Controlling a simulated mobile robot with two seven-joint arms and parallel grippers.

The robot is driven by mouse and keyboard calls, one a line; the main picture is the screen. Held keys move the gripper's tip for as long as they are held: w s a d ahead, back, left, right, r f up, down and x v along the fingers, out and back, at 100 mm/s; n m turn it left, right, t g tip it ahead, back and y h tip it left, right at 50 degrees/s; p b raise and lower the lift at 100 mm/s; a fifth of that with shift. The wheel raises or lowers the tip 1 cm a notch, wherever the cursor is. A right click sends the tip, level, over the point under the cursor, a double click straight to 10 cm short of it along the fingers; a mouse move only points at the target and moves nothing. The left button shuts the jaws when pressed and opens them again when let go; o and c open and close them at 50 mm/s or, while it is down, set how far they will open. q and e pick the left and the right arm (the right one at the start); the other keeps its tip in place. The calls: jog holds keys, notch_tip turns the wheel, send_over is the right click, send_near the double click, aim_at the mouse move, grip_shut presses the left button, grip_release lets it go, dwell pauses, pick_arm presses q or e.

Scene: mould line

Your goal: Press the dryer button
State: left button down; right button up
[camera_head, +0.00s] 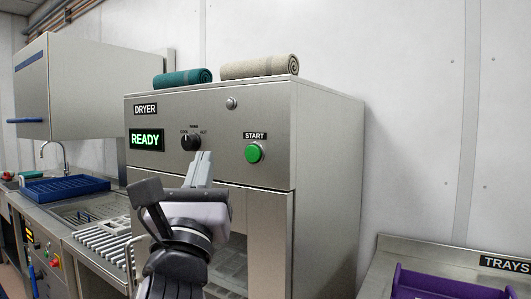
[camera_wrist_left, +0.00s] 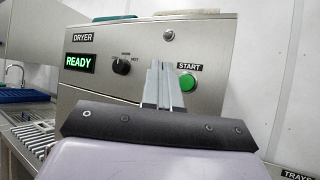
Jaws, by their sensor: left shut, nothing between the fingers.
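The dryer (camera_head: 330,180) is a tall steel cabinet labelled DRYER, with a lit green READY display (camera_head: 146,140). Its green round START button (camera_head: 254,153) is on the front panel, right of a black knob (camera_head: 190,142). In the left wrist view the button (camera_wrist_left: 187,82) shows just right of my fingertips. My left gripper (camera_head: 203,157) is shut and empty, pointing up at the panel, below the knob and left of the button. It also shows in the left wrist view (camera_wrist_left: 158,68). I cannot tell its distance from the panel. My right gripper is not in view.
Rolled teal (camera_head: 183,77) and beige (camera_head: 260,67) towels lie on the dryer. At left are a sink, a blue rack (camera_head: 62,188) and a slatted conveyor (camera_head: 104,240). A purple tray (camera_head: 450,286) sits on the TRAYS bench at lower right.

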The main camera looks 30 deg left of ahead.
aim_at(253, 153)
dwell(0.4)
pick_arm(q)
jog(key=shift+w+d+b, duration=0.2)
jog(key=shift+w+b, duration=0.25)
jog(key=shift+w, duration=1.75)
jog(key=shift+w+d+b, duration=0.2)
jog(key=shift+w+b, duration=0.2)
jog(key=shift+w, duration=1.75)
jog(key=shift+w, duration=0.4)
jog(key=shift+w+p, duration=0.3)
jog(key=shift+w, duration=0.1)
jog(key=shift+s+p, duration=0.4)
jog(key=shift+s, duration=0.4)
